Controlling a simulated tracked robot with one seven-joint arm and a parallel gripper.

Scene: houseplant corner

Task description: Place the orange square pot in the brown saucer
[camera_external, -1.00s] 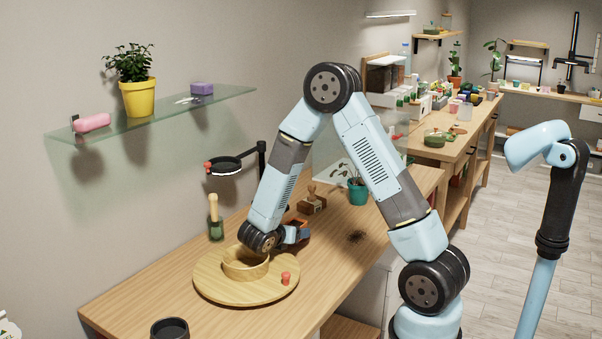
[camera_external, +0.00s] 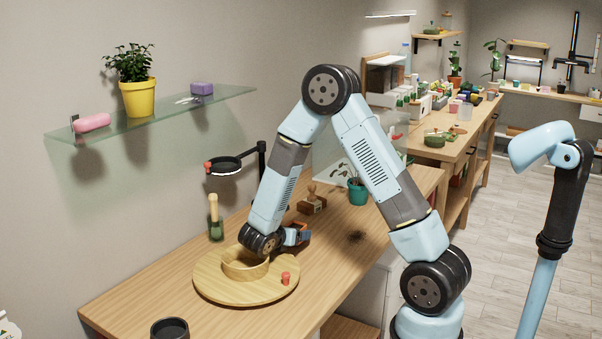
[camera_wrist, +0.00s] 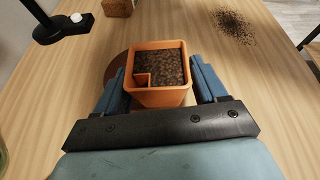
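The orange square pot (camera_wrist: 158,95), filled with dark soil and with a small notch-like corner piece, sits between the blue fingers of my gripper (camera_wrist: 158,82) in the wrist view. The fingers press against its two sides. The brown saucer (camera_wrist: 115,69) shows only as a rim left of the pot; the pot hides the rest. I cannot tell whether the pot touches it. In the external view my gripper (camera_external: 298,236) is low over the wooden bench, with a bit of the orange pot (camera_external: 304,226) behind it.
A round wooden board (camera_external: 225,287) with a wooden ring (camera_external: 245,268) and a small red peg (camera_external: 286,278) lies close to my wrist. A wooden stamp (camera_external: 312,204), a teal pot (camera_external: 358,192) and spilled soil (camera_wrist: 232,25) are farther back. A black lamp (camera_wrist: 62,25) stands left.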

